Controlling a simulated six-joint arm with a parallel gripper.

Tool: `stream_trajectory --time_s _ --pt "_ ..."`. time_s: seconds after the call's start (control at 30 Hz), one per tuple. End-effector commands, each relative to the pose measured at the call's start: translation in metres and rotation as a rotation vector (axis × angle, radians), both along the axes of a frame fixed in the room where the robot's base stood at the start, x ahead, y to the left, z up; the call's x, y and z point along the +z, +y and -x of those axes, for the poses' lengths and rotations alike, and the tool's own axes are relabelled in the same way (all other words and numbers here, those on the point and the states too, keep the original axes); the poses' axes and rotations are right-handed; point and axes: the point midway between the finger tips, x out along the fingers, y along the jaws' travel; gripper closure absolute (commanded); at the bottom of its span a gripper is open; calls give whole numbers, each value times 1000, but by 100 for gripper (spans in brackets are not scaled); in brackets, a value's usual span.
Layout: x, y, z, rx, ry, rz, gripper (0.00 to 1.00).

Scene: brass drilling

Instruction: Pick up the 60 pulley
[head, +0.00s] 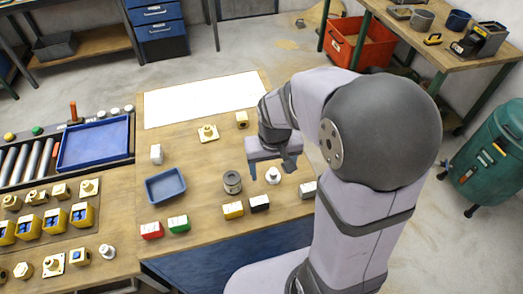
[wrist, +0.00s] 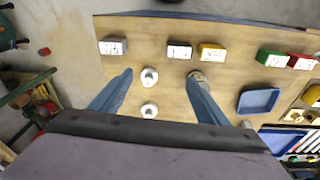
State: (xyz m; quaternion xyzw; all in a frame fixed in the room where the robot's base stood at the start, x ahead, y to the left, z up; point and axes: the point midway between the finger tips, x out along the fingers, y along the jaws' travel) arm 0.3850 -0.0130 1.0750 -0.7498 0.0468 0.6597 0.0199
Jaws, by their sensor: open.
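No marking reading 60 is legible, so I cannot tell which piece is the 60 pulley. A small white stepped piece (head: 273,175) stands upright on the wooden table (head: 205,240), and it also shows in the wrist view (wrist: 149,75). A second, similar white piece (wrist: 149,110) shows nearer the palm in the wrist view. My gripper (head: 269,170) is open and empty above this area. In the wrist view its fingers (wrist: 160,75) spread on either side of the white pieces. A grey cylinder (head: 232,182) stands to the left, partly hidden by a finger in the wrist view.
A blue tray (head: 148,197) lies left. A white sheet (head: 203,99) covers the back.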

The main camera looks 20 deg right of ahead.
Motion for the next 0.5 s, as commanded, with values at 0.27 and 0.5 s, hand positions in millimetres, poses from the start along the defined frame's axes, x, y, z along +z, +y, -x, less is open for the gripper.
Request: stream_trajectory --time_s 0.27,0.5 --pt "-68 -17 -136 -128 -173 22 31" --pt "-89 -23 -191 -184 -256 20 31"
